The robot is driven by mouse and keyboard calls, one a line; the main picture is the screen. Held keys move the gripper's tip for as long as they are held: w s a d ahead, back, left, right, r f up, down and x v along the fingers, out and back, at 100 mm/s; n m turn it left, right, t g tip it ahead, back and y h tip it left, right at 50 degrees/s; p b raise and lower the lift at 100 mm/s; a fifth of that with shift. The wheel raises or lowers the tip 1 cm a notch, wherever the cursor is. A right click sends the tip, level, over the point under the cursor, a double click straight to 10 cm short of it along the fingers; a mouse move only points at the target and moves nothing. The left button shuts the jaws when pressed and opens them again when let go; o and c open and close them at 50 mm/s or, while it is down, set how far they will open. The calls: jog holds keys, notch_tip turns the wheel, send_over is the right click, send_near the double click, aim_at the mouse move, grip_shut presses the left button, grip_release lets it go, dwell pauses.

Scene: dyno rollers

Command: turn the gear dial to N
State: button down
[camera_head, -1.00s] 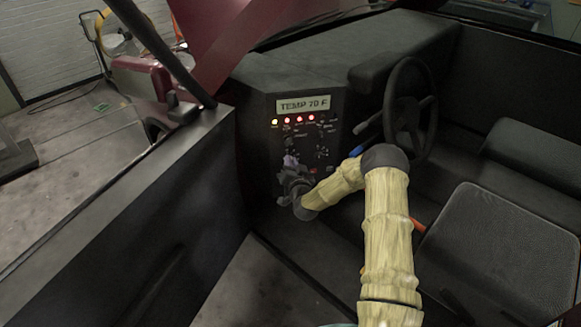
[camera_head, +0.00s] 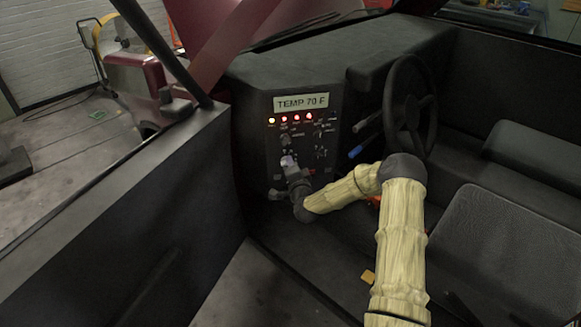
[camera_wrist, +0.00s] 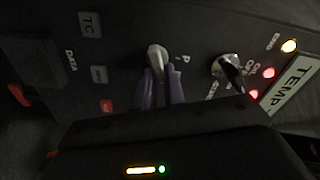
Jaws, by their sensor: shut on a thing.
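The gear dial (camera_wrist: 157,55) is a pale knob on the dark dashboard panel, with a letter P beside it in the wrist view. The fingers of my gripper (camera_wrist: 161,90) are shut on the dial, one on each side. In the head view my gripper (camera_head: 289,164) reaches the lower part of the panel (camera_head: 330,147), and the hand mostly hides the dial. The dial's other letters and its exact pointing cannot be made out.
The steering wheel (camera_head: 410,105) stands right of the panel.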

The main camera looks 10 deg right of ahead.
jog(key=shift+d, duration=0.1)
dwell(0.3)
jog(key=c, duration=1.5)
grip_release()
jog(key=shift+s, duration=0.1)
jog(key=s, duration=1.7)
jog(key=shift+s, duration=0.1)
